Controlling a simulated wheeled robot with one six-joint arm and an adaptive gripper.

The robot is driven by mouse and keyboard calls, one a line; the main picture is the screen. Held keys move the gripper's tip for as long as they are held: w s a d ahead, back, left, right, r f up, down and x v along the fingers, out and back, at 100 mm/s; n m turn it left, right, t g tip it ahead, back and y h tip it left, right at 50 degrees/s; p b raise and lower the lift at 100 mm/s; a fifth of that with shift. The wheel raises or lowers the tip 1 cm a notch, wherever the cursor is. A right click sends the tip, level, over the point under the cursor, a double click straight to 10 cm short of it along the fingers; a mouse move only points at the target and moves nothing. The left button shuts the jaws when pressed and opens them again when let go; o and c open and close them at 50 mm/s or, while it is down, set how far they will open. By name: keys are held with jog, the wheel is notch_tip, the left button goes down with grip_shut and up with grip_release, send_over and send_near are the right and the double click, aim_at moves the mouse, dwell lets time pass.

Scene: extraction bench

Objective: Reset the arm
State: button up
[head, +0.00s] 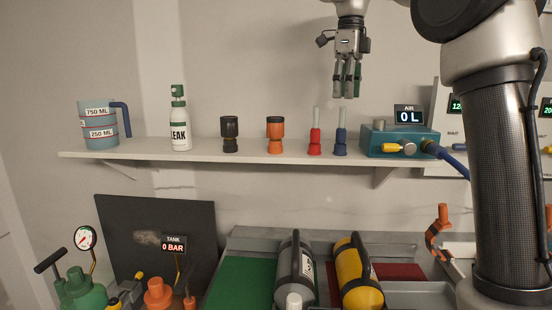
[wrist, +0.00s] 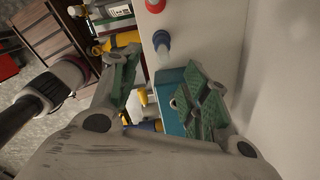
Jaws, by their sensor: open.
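My gripper (head: 346,92) hangs high in the head view, fingers pointing down, above the right part of the shelf (head: 255,155). It is open and empty, above the red bottle (head: 315,141) and blue bottle (head: 341,140) and apart from them. In the wrist view my gripper (wrist: 160,88) shows its two green-padded fingers spread, with nothing between them. Beyond the fingers lie the blue bottle (wrist: 162,45) and the teal air box (wrist: 172,80). My arm rises at the right of the head view.
The shelf holds a measuring jug (head: 99,125), a leak spray bottle (head: 179,125), a black fitting (head: 230,134), an orange fitting (head: 275,135) and the air box (head: 400,142). Below are a grey cylinder (head: 295,270), a yellow cylinder (head: 355,275), a dark panel (head: 130,235) and a green pump (head: 80,290).

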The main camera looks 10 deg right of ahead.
jog(key=s+d+f+n+t, duration=0.1)
jog(key=s+d+f+n, duration=0.2)
jog(key=s+f+n, duration=0.4)
jog(key=s+d+f+n+t, duration=0.1)
jog(key=s+d+f+n, duration=0.2)
jog(key=s+f+n, duration=0.4)
jog(key=s+d+f+n+t, duration=0.2)
jog(key=s+d+f+n, duration=0.1)
jog(key=s+f+n, duration=0.5)
jog(key=s+n, duration=0.3)
jog(key=s, duration=0.4)
jog(key=shift+s+d+n, duration=0.2)
jog(key=shift+d+n, duration=0.1)
jog(key=shift+d, duration=0.05)
